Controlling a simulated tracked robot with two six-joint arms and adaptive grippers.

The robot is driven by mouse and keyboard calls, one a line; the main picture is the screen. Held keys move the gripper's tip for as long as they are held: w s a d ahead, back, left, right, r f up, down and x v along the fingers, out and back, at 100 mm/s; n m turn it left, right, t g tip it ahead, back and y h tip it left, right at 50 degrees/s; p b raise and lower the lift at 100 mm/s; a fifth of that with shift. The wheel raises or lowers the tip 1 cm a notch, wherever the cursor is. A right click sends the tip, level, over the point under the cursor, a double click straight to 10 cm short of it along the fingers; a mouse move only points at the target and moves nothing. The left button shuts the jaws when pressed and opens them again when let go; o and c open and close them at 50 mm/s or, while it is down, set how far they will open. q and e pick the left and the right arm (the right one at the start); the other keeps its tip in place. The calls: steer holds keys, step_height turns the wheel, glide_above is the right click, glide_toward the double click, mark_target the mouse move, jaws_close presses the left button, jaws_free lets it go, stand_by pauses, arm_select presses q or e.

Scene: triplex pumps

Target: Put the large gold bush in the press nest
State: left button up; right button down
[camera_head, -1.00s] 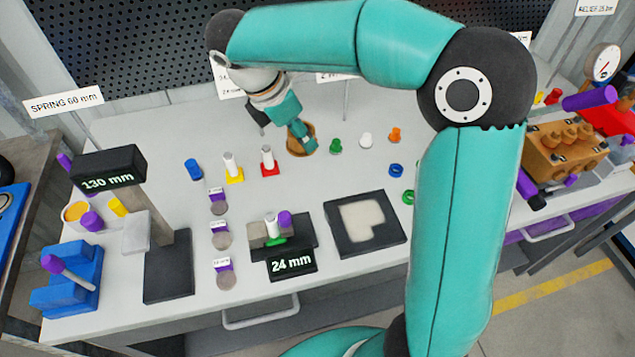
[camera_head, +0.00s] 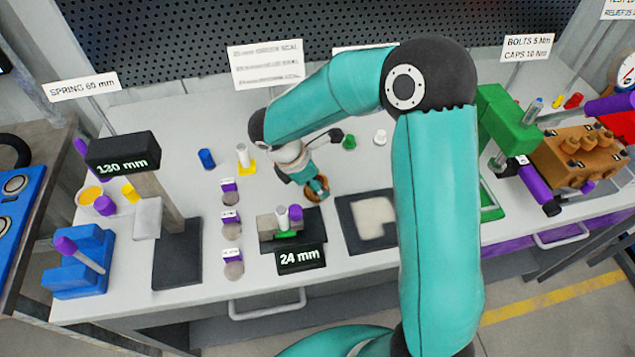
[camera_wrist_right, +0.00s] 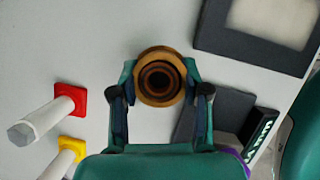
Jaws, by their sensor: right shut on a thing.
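The large gold bush (camera_head: 323,194) is a round, brownish-gold ring with a dark stepped bore. It also shows in the right wrist view (camera_wrist_right: 160,56). My right gripper (camera_head: 316,185) is shut on it, with one finger on each side in the right wrist view (camera_wrist_right: 160,78). The bush is over the table, behind the gap between the 24 mm gauge and the black tray; its height is hard to tell. A green press (camera_head: 502,125) stands at the right, partly behind my right arm. Its nest cannot be made out clearly. My left gripper is out of view.
The 24 mm gauge (camera_head: 301,259) and the black tray (camera_head: 350,233) with a pale inset lie in front of the bush. A brown pump block (camera_head: 580,160) is right of the press. A white pin on a yellow base (camera_head: 243,157) stands to the left.

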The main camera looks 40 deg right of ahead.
steer(key=shift+f, duration=0.35)
steer(key=shift+f, duration=0.2)
steer(key=c, duration=0.6)
jaws_free()
steer(key=shift+o, duration=0.2)
steer(key=shift+r, duration=0.1)
steer(key=shift+r, duration=0.1)
